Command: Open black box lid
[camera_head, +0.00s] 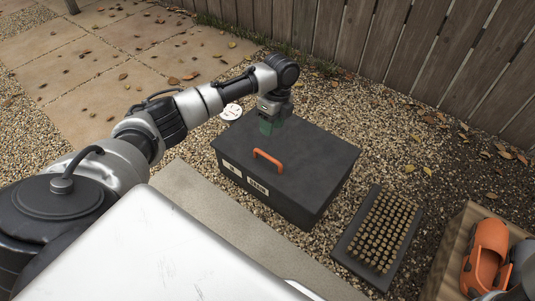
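The black box (325,188) stands on the gravel, a little right of the middle of the head view. Its lid (310,150) lies flat and closed on top. An orange handle (267,160) is fixed on the lid near the front edge, and pale labels show on the front face. My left arm comes in from the left, and its gripper (268,124) points down at the lid's back left part, behind the handle. The fingers are small and partly hidden by the wrist, so I cannot tell their opening or whether they touch the lid. I cannot make out my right gripper.
A black tray (345,246) with several small round pieces lies right of the box. A wooden crate (448,260) holding an orange object (486,255) stands at bottom right. A wooden fence (340,35) runs behind. A white round thing (231,112) lies left of the box.

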